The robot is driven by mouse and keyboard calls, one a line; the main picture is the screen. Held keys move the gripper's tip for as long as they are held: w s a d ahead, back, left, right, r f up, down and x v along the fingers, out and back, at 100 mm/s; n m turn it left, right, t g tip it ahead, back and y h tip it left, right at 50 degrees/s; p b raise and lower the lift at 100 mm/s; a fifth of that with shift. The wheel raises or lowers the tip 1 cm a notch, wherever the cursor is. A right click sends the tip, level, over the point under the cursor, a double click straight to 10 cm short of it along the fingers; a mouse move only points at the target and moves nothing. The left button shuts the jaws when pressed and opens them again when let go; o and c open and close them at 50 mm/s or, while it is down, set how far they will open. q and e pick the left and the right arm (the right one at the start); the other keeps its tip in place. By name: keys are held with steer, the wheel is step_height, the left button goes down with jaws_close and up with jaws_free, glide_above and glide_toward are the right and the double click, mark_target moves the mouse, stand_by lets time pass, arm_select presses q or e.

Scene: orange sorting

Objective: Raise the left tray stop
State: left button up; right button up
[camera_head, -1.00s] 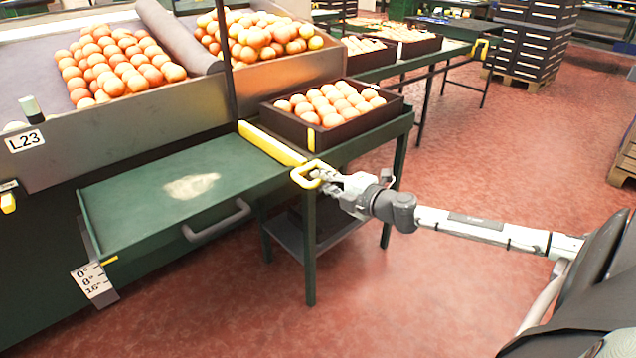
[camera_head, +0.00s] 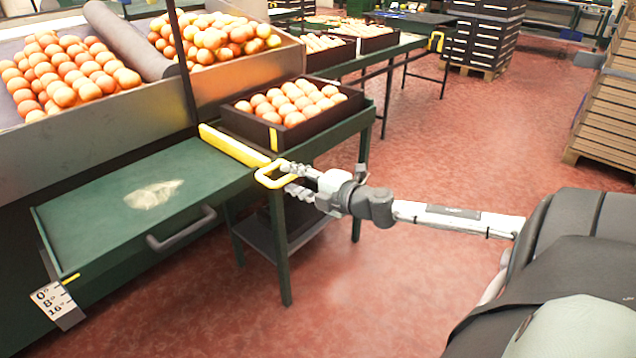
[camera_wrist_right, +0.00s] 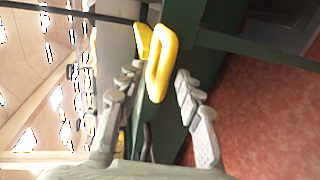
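A yellow bar (camera_head: 236,146), which looks like the tray stop, lies along the edge between the green sloped tray (camera_head: 105,190) and the crate table. It ends in a yellow loop handle (camera_head: 276,174) at the near table corner; the handle also shows in the right wrist view (camera_wrist_right: 161,63). My right gripper (camera_head: 290,178) is open at the handle, with a finger on either side of the loop. In the right wrist view the fingers (camera_wrist_right: 155,85) stand clear of the loop, with gaps on both sides. My left gripper is not in view.
A dark crate of oranges (camera_head: 291,112) stands on the green table (camera_head: 330,134) just behind the bar. A grey bar handle (camera_head: 181,230) juts from the tray front. Red floor (camera_head: 420,130) is open to the right.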

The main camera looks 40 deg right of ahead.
steer(key=v, duration=0.9)
steer(key=shift+s, duration=0.2)
steer(key=shift+d, duration=0.15)
steer(key=s+f+m+g+h+p, duration=0.1)
steer(key=s+f+m+g+h, duration=0.2)
steer(key=s+f+m, duration=0.35)
steer(key=s+f+m+g+h, duration=0.35)
steer(key=f+m, duration=0.45)
steer(key=f, duration=0.3)
arm_select(q)
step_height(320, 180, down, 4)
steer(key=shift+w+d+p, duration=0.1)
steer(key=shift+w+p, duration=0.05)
steer(key=shift+p, duration=0.2)
arm_select(e)
steer(key=s+a+f+m+g+y, duration=0.1)
steer(key=s+a+f+g+y, duration=0.1)
steer(key=a, duration=0.6)
steer(key=s+a+f+m+g+y, duration=0.2)
steer(key=s+a+f+g, duration=0.2)
steer(key=a+f, duration=0.3)
steer(key=shift+s+a+f, duration=0.25)
steer(key=shift+s+a, duration=0.05)
steer(key=shift+a, duration=0.55)
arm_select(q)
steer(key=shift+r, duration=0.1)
